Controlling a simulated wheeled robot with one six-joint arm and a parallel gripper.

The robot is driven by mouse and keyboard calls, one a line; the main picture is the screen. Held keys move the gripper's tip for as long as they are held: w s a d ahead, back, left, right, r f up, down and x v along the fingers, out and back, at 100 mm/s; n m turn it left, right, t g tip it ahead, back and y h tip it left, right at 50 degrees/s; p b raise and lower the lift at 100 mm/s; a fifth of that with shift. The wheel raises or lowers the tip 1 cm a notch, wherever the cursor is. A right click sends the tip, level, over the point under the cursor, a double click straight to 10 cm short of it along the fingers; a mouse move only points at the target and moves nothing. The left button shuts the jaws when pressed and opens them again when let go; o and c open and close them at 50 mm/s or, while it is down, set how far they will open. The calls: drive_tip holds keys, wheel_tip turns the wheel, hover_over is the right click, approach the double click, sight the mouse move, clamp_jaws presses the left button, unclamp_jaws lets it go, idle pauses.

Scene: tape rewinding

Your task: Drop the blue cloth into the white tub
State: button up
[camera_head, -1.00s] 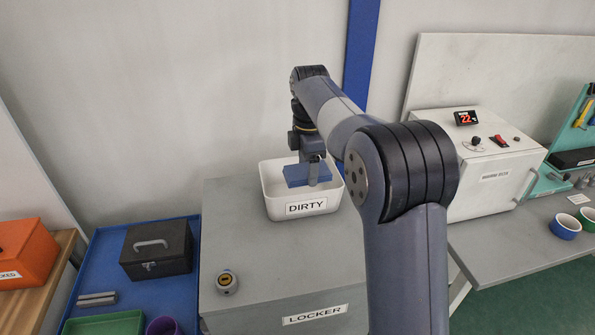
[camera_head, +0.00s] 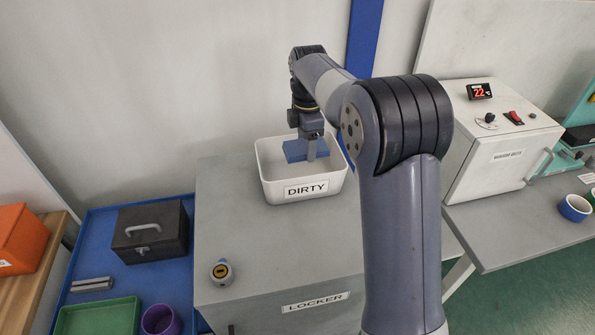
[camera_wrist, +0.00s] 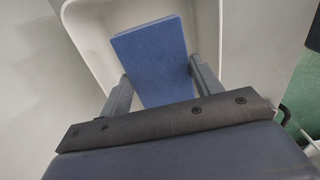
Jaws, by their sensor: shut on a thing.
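The blue cloth (camera_head: 296,150) is a flat folded block held between the fingers of my gripper (camera_head: 311,146). The white tub (camera_head: 301,189), labelled DIRTY, stands on top of the grey locker. In the head view the cloth is over the tub's opening, inside its outline; I cannot tell whether it touches the bottom. In the wrist view the cloth (camera_wrist: 153,62) sits between both fingers of my gripper (camera_wrist: 158,88), with the tub's wall (camera_wrist: 85,20) around it. My gripper is shut on the cloth.
A blue tray (camera_head: 85,260) on the left holds a dark box (camera_head: 150,231), a green tray (camera_head: 98,318) and a purple cup (camera_head: 160,318). A white oven-like box (camera_head: 505,150) stands at right.

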drive_tip(key=shift+f, duration=0.5)
drive_tip(key=o, duration=1)
drive_tip(key=shift+r, duration=0.1)
wheel_tip(320, 180, up, 11)
drive_tip(key=shift+f+b, duration=0.15)
drive_tip(key=shift+b, duration=0.4)
drive_tip(key=shift+f, duration=0.1)
